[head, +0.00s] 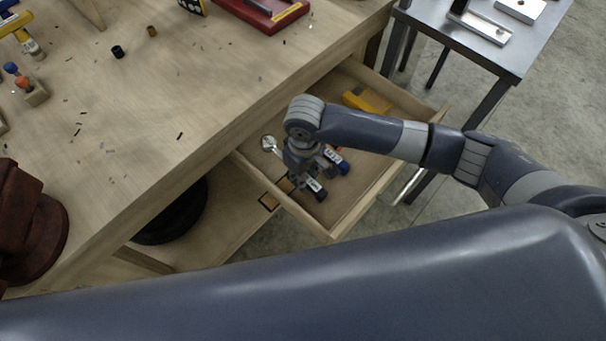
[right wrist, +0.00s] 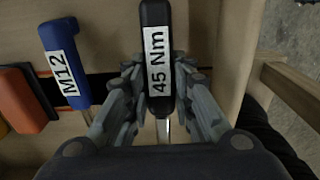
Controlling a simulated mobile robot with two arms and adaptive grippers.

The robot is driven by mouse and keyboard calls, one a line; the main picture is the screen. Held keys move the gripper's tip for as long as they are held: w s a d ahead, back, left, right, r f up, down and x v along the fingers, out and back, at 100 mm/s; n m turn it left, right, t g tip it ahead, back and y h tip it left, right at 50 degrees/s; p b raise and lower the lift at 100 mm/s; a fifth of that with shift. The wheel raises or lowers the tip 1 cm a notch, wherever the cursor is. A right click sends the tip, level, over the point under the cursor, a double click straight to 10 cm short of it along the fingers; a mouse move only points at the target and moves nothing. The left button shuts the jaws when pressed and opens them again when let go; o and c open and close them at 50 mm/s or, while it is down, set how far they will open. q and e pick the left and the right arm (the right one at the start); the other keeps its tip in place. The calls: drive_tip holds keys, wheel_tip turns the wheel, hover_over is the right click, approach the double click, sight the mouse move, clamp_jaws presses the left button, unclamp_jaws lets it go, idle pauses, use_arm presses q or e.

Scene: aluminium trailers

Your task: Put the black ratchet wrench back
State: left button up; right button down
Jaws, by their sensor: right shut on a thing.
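The black ratchet wrench (right wrist: 155,22) has a black handle with a white "45 Nm" label. My right gripper (right wrist: 159,75) is shut on this handle, one finger on each side. In the head view the black handle (head: 320,195) shows below my right gripper (head: 304,170), within the outline of the open drawer (head: 372,178). A round shiny ratchet head (head: 268,142) sticks out on the gripper's left. I cannot tell whether the wrench touches the drawer floor. My left gripper is not in view.
A blue-handled tool labelled M12 (right wrist: 67,65) lies beside the wrench in the drawer. A yellow-orange tool (head: 367,101) lies further back. The wooden workbench (head: 150,110) is at left, with a red vise (head: 28,225). A metal table (head: 490,50) stands behind the drawer.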

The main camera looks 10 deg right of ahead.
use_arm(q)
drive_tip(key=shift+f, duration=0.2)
use_arm(e)
drive_tip(key=shift+s+d+f, duration=0.1)
drive_tip(key=shift+s+f, duration=0.05)
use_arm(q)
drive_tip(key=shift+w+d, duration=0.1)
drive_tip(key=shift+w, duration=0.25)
use_arm(e)
drive_tip(key=shift+s+d+f, duration=0.15)
drive_tip(key=shift+f, duration=0.1)
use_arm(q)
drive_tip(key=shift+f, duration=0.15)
use_arm(e)
drive_tip(key=shift+f, duration=0.75)
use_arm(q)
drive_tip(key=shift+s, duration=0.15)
use_arm(e)
drive_tip(key=shift+s+d+f, duration=0.1)
drive_tip(key=shift+f, duration=0.15)
drive_tip(key=c, duration=1.3)
unclamp_jaws()
